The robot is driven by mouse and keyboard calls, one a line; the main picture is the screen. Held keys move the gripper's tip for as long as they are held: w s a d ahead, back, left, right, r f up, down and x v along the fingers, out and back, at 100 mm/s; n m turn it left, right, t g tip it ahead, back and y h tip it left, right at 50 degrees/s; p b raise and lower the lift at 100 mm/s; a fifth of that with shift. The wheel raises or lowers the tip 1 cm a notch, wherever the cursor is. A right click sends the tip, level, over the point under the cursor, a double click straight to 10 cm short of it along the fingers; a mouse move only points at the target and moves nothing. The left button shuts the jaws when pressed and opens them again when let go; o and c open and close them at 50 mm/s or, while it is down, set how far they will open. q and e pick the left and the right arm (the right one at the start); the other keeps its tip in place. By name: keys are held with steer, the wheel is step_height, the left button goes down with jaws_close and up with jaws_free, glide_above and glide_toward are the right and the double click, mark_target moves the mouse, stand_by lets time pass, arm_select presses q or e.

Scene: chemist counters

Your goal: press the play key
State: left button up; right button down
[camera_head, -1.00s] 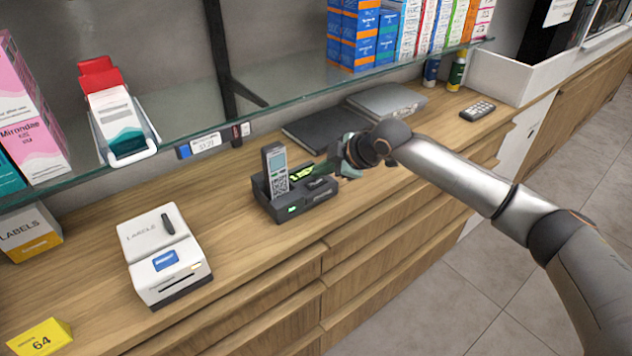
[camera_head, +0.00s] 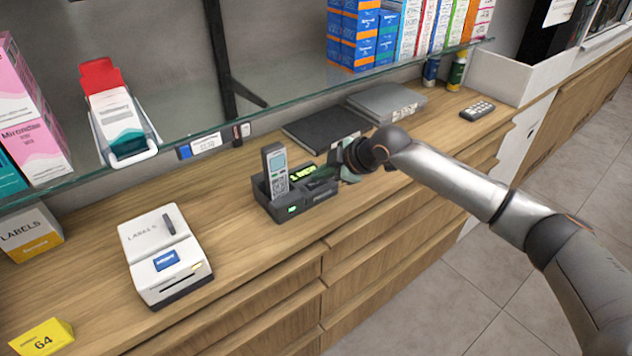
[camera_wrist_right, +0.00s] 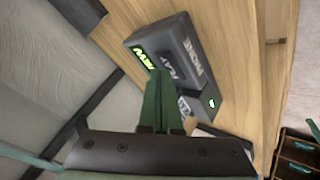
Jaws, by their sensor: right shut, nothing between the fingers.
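The dark phone base (camera_head: 306,201) stands on the wooden counter, with a grey handset (camera_head: 275,172) upright in its left side and a lit green display (camera_head: 303,172). In the right wrist view the base (camera_wrist_right: 205,75) carries the words PHONE and PLAY, and its green display (camera_wrist_right: 147,60) reads NEW. My right gripper (camera_head: 326,174) is shut and empty, with its fingertips over the right part of the base. In the wrist view the green fingers (camera_wrist_right: 160,82) end beside the PLAY lettering. They hide the key itself, and I cannot tell whether they touch it. My left gripper is not in view.
A white label printer (camera_head: 165,255) stands left of the phone. Dark and grey folders (camera_head: 325,128) lie behind my gripper, and a remote (camera_head: 478,110) lies farther right. A glass shelf (camera_head: 290,95) overhangs the counter's back. The counter between printer and phone is clear.

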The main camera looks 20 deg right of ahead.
mark_target(321, 184)
steer(key=shift+f, duration=0.3)
stand_by(0.4)
steer(key=shift+r, duration=0.1)
steer(key=shift+r+p, duration=0.7)
steer(key=shift+p, duration=0.4)
step_height(321, 184, up, 5)
steer(key=p, duration=0.4)
steer(key=shift+p, duration=0.35)
